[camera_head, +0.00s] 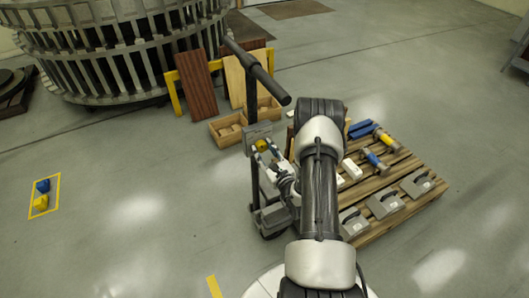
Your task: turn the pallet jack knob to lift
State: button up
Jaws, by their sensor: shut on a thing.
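The pallet jack (253,128) stands in the middle, its dark handle bar rising and slanting across the top. A yellow knob (262,145) sits on a grey panel (257,132) partway up the handle column. My gripper (266,150) is at the panel and shut on the yellow knob. My arm comes up from the bottom of the view and hides part of the jack. The fingertips are small here, and the knob's exact angle cannot be read. The jack's base (272,217) stands on the floor beside the pallet.
A wooden pallet (413,207) with grey blocks and blue and yellow tools lies right of my arm. Wooden boxes (226,131) and leaning boards (197,83) stand behind the jack. A large slatted ring (100,75) fills the back left. Floor at left is mostly clear.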

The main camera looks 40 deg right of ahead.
jog(key=n+b, duration=0.1)
jog(key=n, duration=0.4)
jog(key=shift+n, duration=0.4)
jog(key=shift+b, duration=0.3)
jog(key=o, duration=1.1)
jog(key=shift+s, duration=0.1)
jog(key=v, duration=1.2)
jog(key=shift+f, duration=0.15)
